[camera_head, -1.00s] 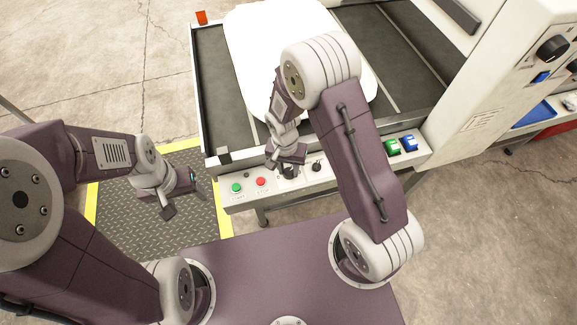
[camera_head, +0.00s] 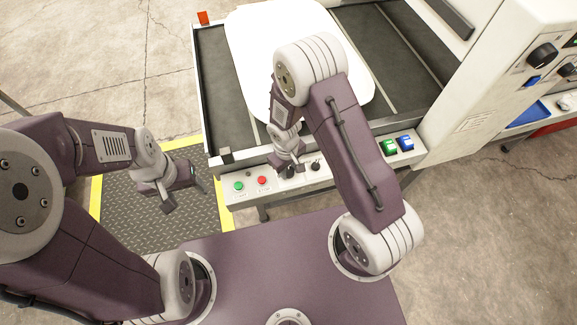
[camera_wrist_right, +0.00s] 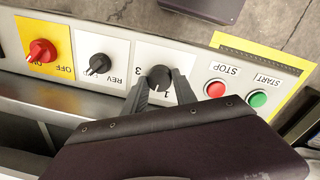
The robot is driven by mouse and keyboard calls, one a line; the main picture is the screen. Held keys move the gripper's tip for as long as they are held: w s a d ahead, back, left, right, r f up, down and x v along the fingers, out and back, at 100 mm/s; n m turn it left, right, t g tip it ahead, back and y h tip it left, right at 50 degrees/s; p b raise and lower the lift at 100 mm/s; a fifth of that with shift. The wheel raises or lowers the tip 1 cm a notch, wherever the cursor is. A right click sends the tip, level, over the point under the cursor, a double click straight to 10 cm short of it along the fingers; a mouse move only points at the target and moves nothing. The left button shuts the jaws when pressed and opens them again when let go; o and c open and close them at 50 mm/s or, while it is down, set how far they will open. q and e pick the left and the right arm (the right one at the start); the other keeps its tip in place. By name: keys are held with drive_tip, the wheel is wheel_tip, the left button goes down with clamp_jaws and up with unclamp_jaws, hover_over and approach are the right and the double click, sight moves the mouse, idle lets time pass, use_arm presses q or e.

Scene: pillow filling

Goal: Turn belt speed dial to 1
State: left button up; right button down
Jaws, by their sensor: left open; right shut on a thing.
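The belt speed dial (camera_wrist_right: 158,78) is a round black knob on a white panel in the right wrist view. The numbers 3 and 1 are printed beside it, and I cannot tell exactly where its pointer stands. My right gripper (camera_wrist_right: 160,84) has a finger on each side of the knob and is shut on it. In the head view my right gripper (camera_head: 291,165) is over the front panel and partly hides the dial. My left gripper (camera_head: 187,196) is open and empty, over the dark floor plate to the left of the panel.
A red stop button (camera_wrist_right: 216,88) and a green start button (camera_wrist_right: 258,99) are close to the dial. A REV switch (camera_wrist_right: 99,64) and a red OFF knob (camera_wrist_right: 42,50) are on its other side. A white pillow cover (camera_head: 262,60) lies on the conveyor (camera_head: 222,95).

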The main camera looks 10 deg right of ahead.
sight(289, 172)
drive_tip(key=n+p, duration=0.1)
drive_tip(key=n, duration=0.2)
drive_tip(key=shift+r+n, duration=0.1)
drive_tip(key=shift+n, duration=0.2)
drive_tip(key=shift+n+t+p, duration=0.3)
drive_tip(key=shift+n+p, duration=0.25)
drive_tip(key=shift+n, duration=1.25)
drive_tip(key=c, duration=1)
unclamp_jaws()
wheel_tip(289, 172, up, 9)
drive_tip(key=p, duration=0.6)
drive_tip(key=shift+s, duration=0.3)
